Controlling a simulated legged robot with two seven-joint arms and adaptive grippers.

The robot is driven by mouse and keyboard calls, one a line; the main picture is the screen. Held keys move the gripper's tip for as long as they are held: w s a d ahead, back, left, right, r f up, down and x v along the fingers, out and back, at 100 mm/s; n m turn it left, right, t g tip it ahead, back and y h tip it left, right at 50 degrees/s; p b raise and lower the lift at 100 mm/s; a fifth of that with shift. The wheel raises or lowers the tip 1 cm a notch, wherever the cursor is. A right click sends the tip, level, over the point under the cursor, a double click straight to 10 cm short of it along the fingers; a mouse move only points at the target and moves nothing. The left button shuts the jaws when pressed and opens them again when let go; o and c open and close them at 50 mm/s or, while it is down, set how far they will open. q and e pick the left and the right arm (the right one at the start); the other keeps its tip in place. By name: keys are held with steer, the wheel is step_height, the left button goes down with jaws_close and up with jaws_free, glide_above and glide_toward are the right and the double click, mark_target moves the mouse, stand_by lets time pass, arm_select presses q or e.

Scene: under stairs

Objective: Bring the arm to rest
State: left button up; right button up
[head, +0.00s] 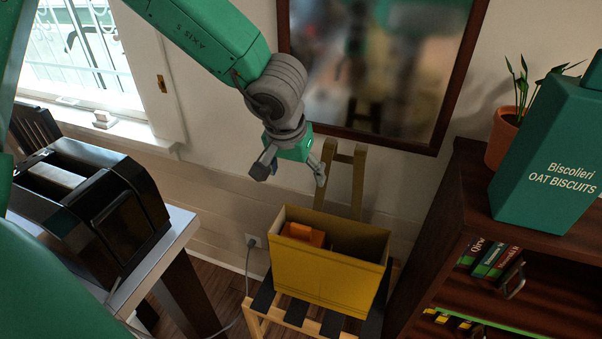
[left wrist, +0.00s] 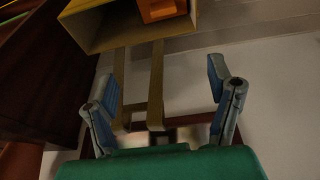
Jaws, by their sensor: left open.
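My left gripper (head: 292,170) comes in from the upper left on a green and grey arm in the head view. It hangs open and empty above a yellow box (head: 325,278). In the left wrist view its two blue-grey fingers (left wrist: 165,100) are spread wide with nothing between them. The yellow box stands open on a slatted wooden chair (head: 343,185) and holds an orange object (head: 302,234). The orange object also shows in the left wrist view (left wrist: 160,9), inside the box. My right gripper is not in view.
A black toaster-like appliance (head: 125,212) stands on a table (head: 178,235) at the left. At the right, a dark shelf (head: 470,190) bears a green biscuit box (head: 548,155) and a potted plant (head: 502,138). A framed mirror or picture (head: 440,80) hangs behind the gripper.

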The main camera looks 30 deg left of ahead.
arm_select(q)
steer(key=s+a+f+m+y+b, duration=0.15)
steer(key=s+f, duration=0.35)
steer(key=f, duration=0.6)
steer(key=s+f+y+b, duration=0.1)
steer(key=s+f+b, duration=0.25)
steer(key=f, duration=0.65)
steer(key=s+d+f+m+g+h, duration=0.1)
steer(key=s+d+f, duration=0.1)
steer(key=s+f, duration=0.3)
steer(key=s+d+f+g+h+b, duration=0.1)
steer(key=s+f, duration=0.4)
steer(key=s, duration=0.6)
steer(key=shift+s+d+m+g+h+b, duration=0.2)
steer(key=shift+d+m+g+h+b, duration=0.15)
steer(key=shift+d+g+h, duration=0.1)
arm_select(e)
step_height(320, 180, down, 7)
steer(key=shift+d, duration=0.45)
arm_select(q)
steer(key=shift+a+f, duration=0.2)
steer(key=shift+a, duration=0.15)
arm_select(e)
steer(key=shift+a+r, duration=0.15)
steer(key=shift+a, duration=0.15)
arm_select(q)
steer(key=shift+d, duration=0.25)
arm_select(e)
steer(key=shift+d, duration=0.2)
